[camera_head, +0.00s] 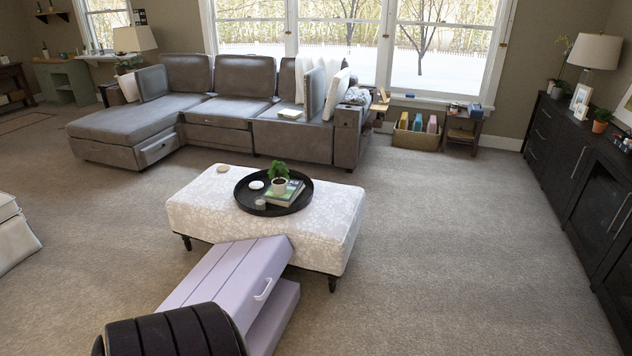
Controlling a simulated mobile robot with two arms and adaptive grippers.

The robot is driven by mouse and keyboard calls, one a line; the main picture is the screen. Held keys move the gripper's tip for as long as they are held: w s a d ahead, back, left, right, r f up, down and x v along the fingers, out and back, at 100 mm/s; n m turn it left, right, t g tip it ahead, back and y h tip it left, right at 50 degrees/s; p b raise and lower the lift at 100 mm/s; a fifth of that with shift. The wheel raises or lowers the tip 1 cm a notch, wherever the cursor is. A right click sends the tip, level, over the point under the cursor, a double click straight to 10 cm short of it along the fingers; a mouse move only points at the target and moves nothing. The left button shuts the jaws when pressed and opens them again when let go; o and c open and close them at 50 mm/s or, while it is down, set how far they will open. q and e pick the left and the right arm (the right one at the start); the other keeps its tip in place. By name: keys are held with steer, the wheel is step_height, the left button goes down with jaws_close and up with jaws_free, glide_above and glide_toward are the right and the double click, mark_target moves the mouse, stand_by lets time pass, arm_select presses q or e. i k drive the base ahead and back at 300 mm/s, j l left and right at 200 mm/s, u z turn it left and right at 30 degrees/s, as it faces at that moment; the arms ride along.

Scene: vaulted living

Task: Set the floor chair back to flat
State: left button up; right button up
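The lavender floor chair (228,276) is at the bottom centre, in front of the ottoman. Its upper padded section, with long seams, is raised at a tilt over a lower section (278,318) on the carpet. A white handle (264,290) sits on the upper section's right side. The far end of the raised section overlaps the ottoman's front edge in the picture; I cannot tell if they touch. A black ribbed shape (175,332) covers the near end of the chair; I cannot tell what it is. Neither of my grippers is in view.
A white patterned ottoman (318,240) carries a black tray (296,203) with a plant and books. A grey sectional sofa (290,138) stands behind it. A white seat (12,236) is at the left edge, a dark cabinet (580,180) at right. Carpet right of the chair is clear.

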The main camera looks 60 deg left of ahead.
mark_target(239, 275)
steer(key=i+u, duration=0.5)
steer(key=i+l+u, duration=0.15)
steer(key=i+u, duration=0.35)
steer(key=i+l+u, duration=0.35)
steer(key=u, duration=0.15)
steer(key=i, duration=0.05)
